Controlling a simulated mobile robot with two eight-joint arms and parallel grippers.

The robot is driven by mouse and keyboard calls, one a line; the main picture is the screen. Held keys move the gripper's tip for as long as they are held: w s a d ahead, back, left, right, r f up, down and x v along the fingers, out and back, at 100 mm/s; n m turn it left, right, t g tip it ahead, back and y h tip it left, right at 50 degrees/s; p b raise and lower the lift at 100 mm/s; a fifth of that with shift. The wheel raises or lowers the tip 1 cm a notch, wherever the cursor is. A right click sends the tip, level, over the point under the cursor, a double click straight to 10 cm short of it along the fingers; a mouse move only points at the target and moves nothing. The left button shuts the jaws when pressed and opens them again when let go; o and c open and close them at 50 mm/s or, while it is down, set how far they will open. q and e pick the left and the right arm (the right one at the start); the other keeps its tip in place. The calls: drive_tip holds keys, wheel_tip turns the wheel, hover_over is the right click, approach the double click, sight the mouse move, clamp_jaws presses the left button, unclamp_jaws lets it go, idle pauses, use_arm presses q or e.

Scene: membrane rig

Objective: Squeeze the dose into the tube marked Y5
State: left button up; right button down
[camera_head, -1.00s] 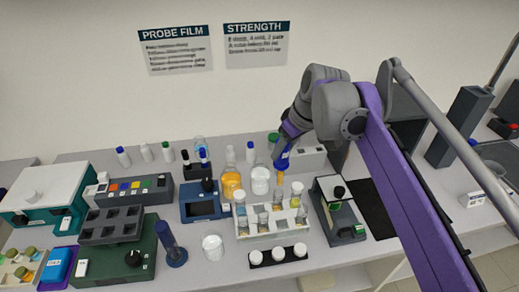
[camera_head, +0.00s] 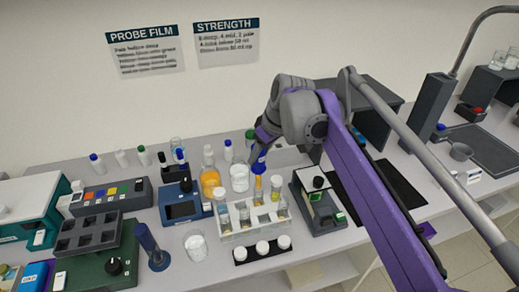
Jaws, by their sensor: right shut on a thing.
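My right gripper (camera_head: 260,151) is shut on a dropper with a blue bulb (camera_head: 258,164) and an orange lower part (camera_head: 258,188). It holds the dropper upright at the white tube rack (camera_head: 248,234). The dropper's low end overlaps the rack's tubes in the picture; I cannot tell whether it is inside one. The rack holds several clear tubes, some with pale caps or contents, such as a tube at its left (camera_head: 224,216). The tube markings are too small to read, so I cannot tell which is Y5. My left gripper is not in view.
An orange flask (camera_head: 210,182) and a clear flask (camera_head: 239,178) stand behind the rack. A black strip with white caps (camera_head: 262,248) lies in front. A dark device (camera_head: 318,205) stands close on the right, a blue one (camera_head: 184,204) on the left.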

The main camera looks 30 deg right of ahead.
sight(259, 168)
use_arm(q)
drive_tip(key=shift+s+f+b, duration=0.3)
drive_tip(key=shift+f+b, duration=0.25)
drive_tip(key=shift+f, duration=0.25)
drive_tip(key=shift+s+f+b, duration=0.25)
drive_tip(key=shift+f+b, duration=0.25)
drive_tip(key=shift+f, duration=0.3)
use_arm(e)
drive_tip(key=shift+f, duration=2.7)
drive_tip(key=shift+w, duration=0.1)
drive_tip(key=c, duration=1)
unclamp_jaws()
clamp_jaws()
drive_tip(key=shift+f, duration=0.15)
